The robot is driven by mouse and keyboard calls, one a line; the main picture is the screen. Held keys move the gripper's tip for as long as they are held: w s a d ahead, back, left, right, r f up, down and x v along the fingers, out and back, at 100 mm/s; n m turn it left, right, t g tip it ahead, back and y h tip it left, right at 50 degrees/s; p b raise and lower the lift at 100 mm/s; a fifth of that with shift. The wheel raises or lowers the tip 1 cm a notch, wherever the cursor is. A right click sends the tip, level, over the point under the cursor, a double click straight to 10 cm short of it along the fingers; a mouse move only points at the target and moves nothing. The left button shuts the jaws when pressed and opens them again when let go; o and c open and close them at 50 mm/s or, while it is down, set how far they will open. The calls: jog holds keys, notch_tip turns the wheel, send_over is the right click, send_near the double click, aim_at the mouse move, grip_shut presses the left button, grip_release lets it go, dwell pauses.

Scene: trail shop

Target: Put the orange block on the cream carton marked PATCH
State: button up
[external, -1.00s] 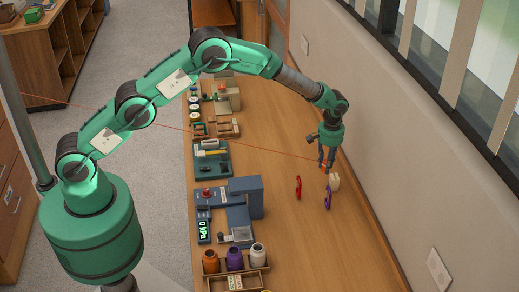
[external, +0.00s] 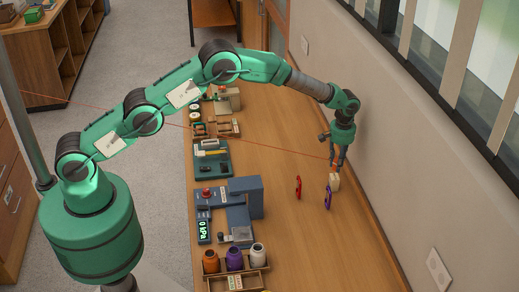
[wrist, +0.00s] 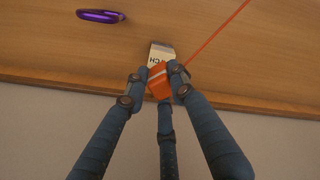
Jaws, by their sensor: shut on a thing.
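The orange block (wrist: 158,82) is between the fingers of my gripper (wrist: 156,88), which is shut on it. In the external view my gripper (external: 337,163) points down at the right side of the counter, by the wall. The cream carton (external: 334,183) stands upright on the counter just under the gripper. In the wrist view the carton (wrist: 161,52) shows just beyond the block, its dark lettering partly hidden. I cannot tell whether the block touches the carton's top.
A purple carabiner-like item (external: 328,197) stands close in front of the carton, and a red one (external: 298,187) stands to its left. Gauges and bottles line the counter's (external: 270,160) left edge. A thin red line (external: 220,131) runs from a pole to near my gripper.

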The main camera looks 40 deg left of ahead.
jog(key=shift+f, duration=1.7)
jog(key=shift+f, duration=0.15)
jog(key=o, duration=1)
notch_tip(320, 180, up, 12)
jog(key=shift+r, duration=0.2)
